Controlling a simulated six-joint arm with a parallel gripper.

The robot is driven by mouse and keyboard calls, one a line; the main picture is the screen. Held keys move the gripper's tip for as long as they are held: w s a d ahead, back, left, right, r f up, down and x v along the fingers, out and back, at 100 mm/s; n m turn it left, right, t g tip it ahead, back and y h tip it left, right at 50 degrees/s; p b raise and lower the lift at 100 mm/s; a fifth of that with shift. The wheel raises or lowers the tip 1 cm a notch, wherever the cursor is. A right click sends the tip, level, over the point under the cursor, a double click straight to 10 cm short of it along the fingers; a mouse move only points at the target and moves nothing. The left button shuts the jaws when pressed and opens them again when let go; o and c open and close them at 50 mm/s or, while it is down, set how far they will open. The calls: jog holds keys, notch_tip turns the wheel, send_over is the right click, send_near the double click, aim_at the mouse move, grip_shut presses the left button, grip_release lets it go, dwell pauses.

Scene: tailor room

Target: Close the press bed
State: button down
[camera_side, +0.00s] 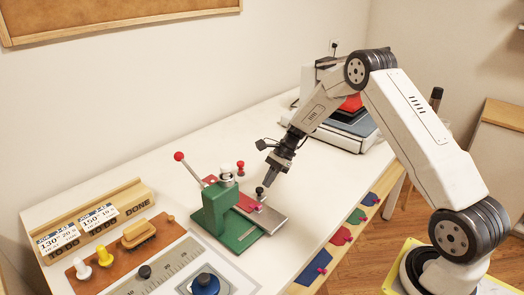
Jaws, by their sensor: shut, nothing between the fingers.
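A green press (217,214) with a red-ball lever (179,156) stands on the white table. Its grey metal bed (268,218) sticks out to the right of the green body, with a red patch (246,203) on it. A small black knob (260,191) stands upright at the bed's far right edge. My gripper (267,182) is shut and empty, pointing down right beside the knob. I cannot tell whether the fingertips touch it.
A wooden rack with cards (95,222) and an orange board with knobs and a brush (100,262) lie to the left. A ruler (165,272) and blue knob (206,284) are in front. A heat press (345,128) stands behind. Coloured pieces (341,236) line the table's right edge.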

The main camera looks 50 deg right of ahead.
jog(key=shift+a, duration=0.15)
jog(key=a, duration=0.7)
jog(key=shift+a, duration=0.25)
jog(key=shift+d, duration=0.1)
jog(key=shift+s+d+r, duration=0.1)
jog(key=shift+d, duration=0.5)
jog(key=d, duration=0.1)
jog(key=d+r, duration=0.1)
jog(key=d, duration=0.1)
jog(key=shift+s+d+r, duration=0.1)
jog(key=shift+s+d, duration=0.05)
jog(key=shift+s, duration=0.05)
jog(key=v, duration=0.9)
jog(key=shift+r, duration=0.2)
